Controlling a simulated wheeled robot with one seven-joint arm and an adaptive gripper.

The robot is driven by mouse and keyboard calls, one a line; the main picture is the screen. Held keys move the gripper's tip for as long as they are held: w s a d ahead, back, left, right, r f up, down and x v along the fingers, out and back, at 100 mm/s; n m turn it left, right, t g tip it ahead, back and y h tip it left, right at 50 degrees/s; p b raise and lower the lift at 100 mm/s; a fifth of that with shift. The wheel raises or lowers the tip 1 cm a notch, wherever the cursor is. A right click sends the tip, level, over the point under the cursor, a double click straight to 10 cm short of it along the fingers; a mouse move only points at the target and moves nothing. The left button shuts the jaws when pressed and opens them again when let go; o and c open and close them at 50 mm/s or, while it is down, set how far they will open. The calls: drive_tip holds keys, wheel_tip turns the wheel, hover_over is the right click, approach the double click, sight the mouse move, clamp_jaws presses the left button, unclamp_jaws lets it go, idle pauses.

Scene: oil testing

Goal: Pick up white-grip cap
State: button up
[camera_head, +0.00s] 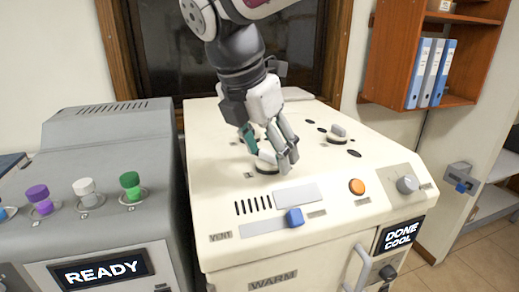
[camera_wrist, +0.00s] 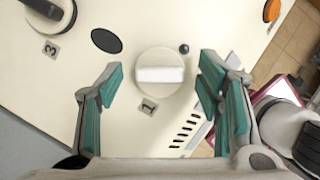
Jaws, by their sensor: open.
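The white-grip cap (camera_wrist: 160,75) is a round cream disc with a raised white bar across it. It sits on the top of the cream machine, next to a label "1". In the head view the cap (camera_head: 265,167) is partly hidden behind my fingers. My gripper (camera_wrist: 162,68) is open, with its green-padded fingers on either side of the cap and a gap to it on both sides in the wrist view. In the head view my gripper (camera_head: 270,153) points down close over the cap. Whether a finger touches it cannot be told.
Another cap (camera_head: 338,133) sits farther back right on the machine. A cap by label "3" (camera_wrist: 48,12) and a dark oval hole (camera_wrist: 106,40) lie near. A blue slider (camera_head: 295,217) and orange button (camera_head: 357,186) are at the front. A grey machine (camera_head: 110,135) stands left.

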drive_tip(key=c, duration=0.9)
drive_tip(key=shift+o, duration=0.2)
drive_tip(key=shift+r, duration=0.1)
